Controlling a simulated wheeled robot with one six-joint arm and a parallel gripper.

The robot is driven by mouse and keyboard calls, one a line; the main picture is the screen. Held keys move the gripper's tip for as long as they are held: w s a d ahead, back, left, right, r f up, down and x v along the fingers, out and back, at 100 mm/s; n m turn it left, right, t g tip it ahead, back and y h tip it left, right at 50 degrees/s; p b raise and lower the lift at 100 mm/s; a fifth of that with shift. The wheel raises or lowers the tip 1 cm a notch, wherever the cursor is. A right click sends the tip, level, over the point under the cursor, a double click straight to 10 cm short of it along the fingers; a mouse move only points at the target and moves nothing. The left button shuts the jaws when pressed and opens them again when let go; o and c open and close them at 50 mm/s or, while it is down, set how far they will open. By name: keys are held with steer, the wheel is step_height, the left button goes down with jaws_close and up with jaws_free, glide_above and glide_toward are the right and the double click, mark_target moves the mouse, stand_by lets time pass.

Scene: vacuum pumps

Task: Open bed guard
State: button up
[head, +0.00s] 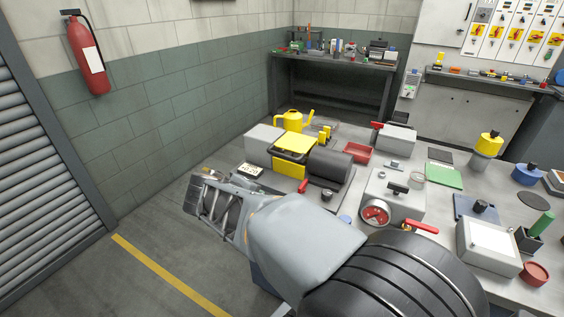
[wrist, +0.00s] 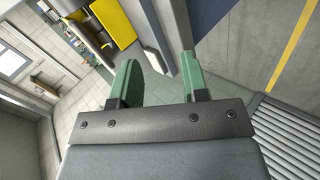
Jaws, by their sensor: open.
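No part is labelled as the bed guard. In the head view, a machine on the bench has a yellow top plate (head: 297,142), a yellow front panel (head: 289,168), a grey housing (head: 263,145) and a dark cylinder (head: 331,163). I cannot tell which yellow part is the guard. A yellow panel (wrist: 113,22) also shows in the wrist view, beyond my gripper. My gripper (wrist: 159,80) has two green fingers spread apart, with nothing between them. In the head view it is at the left end of my arm, in front of and left of the machine, apart from it.
A fire extinguisher (head: 86,54) hangs on the wall. The floor on the left is clear, with a yellow line (head: 165,271).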

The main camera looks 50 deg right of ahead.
mark_target(280, 156)
steer(key=w+d+h, duration=0.2)
steer(key=d, duration=0.5)
steer(key=w+d+n+t+h+b, duration=0.1)
steer(key=w+d+h, duration=0.1)
steer(key=d, duration=0.5)
steer(key=w+d+n+h, duration=0.1)
steer(key=w+d+h, duration=0.1)
steer(key=d, duration=0.5)
steer(key=shift+w+b, duration=0.4)
steer(key=shift+w, duration=0.5)
steer(key=shift+c, duration=0.5)
steer(key=shift+a+f, duration=0.1)
jaws_close()
